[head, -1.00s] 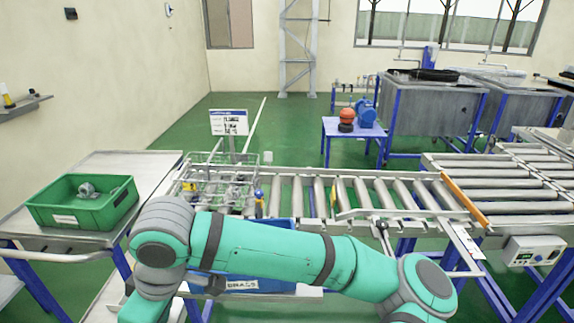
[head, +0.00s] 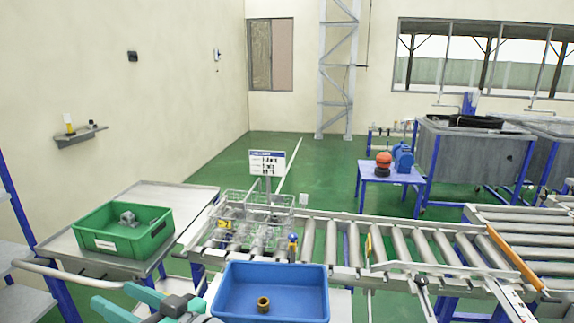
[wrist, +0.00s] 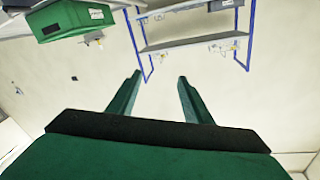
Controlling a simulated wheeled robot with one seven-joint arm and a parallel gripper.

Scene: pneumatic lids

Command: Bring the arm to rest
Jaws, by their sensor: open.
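My gripper (wrist: 160,76) shows in the wrist view with its two green fingers apart and nothing between them. Pale wall or floor shows behind the fingertips. In the head view only a teal and dark part of my arm (head: 145,296) shows at the bottom left edge, near the blue tray. Whether the fingers are part of it there I cannot tell. Most of my arm is out of the head view.
A green bin (head: 84,239) with a grey part stands on a metal table at left. A blue tray (head: 223,290) holds a brass-coloured part. A wire basket (head: 288,205) sits on the roller conveyor (head: 376,250). A blue-framed rack (head: 25,215) stands at the left edge.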

